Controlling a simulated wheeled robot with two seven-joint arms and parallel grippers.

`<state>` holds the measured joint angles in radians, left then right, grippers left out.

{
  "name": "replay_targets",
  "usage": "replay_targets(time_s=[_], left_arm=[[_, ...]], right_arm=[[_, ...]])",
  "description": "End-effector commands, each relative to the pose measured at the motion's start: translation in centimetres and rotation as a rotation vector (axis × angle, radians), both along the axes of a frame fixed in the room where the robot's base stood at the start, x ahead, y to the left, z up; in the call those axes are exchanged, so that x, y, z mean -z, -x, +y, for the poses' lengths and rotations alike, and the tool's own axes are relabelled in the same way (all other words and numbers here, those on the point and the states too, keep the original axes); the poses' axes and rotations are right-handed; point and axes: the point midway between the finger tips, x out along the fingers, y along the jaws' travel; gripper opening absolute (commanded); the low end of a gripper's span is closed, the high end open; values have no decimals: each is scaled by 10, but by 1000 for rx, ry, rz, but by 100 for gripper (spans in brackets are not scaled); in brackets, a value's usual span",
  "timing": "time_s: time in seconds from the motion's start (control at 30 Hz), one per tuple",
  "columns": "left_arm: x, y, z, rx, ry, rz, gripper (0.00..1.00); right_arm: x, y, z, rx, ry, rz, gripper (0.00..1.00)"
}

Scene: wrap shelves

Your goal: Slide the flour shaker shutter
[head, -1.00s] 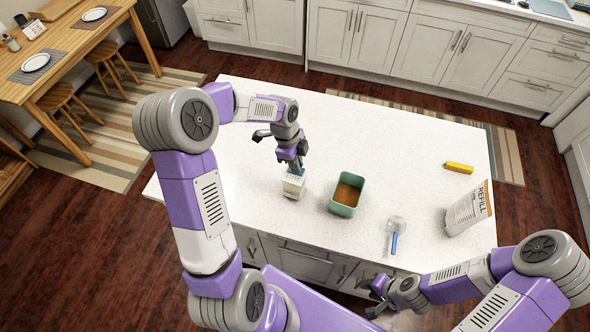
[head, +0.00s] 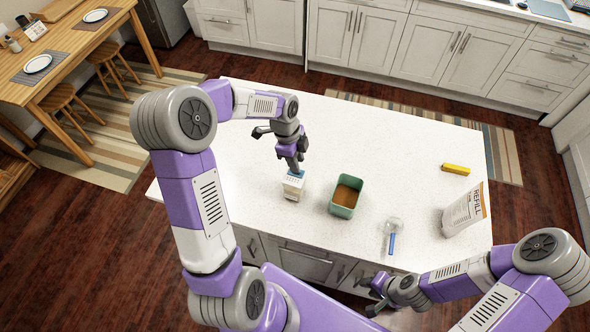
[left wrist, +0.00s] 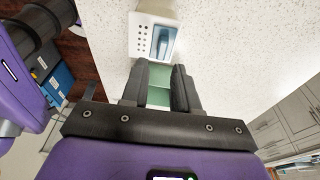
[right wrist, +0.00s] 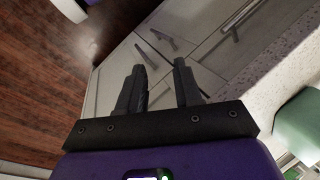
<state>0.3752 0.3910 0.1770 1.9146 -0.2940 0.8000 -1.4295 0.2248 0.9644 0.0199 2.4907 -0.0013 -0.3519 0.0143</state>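The flour shaker (head: 292,190) is a small white box with blue on top, upright on the white counter. In the left wrist view the shaker (left wrist: 139,46) shows small holes beside a framed window with a blue shutter (left wrist: 163,43). My left gripper (head: 293,170) points down at the shaker's top. In its wrist view the left fingers (left wrist: 160,68) are apart, near the shaker's lower edge; contact cannot be told. My right gripper (head: 372,298) is open and empty in front of the counter; its fingers (right wrist: 157,68) are apart in the right wrist view.
A green bin (head: 333,208) with brown contents stands right of the shaker. A scoop with a blue handle (head: 392,243), a REFILL bag (head: 464,212) and a yellow object (head: 456,169) are farther right. The counter's back left is clear.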

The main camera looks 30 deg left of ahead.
Motion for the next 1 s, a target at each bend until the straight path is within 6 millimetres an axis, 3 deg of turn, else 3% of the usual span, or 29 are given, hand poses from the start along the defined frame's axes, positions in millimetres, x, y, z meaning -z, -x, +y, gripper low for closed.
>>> replay_targets(time_s=[0.5, 1.0], left_arm=[[-38, 0, 0, 1, 0, -1, 29], [-38, 0, 0, 0, 0, 0, 29]], right_arm=[[-29, 0, 0, 0, 0, 0, 34], [-29, 0, 0, 0, 0, 0, 34]])
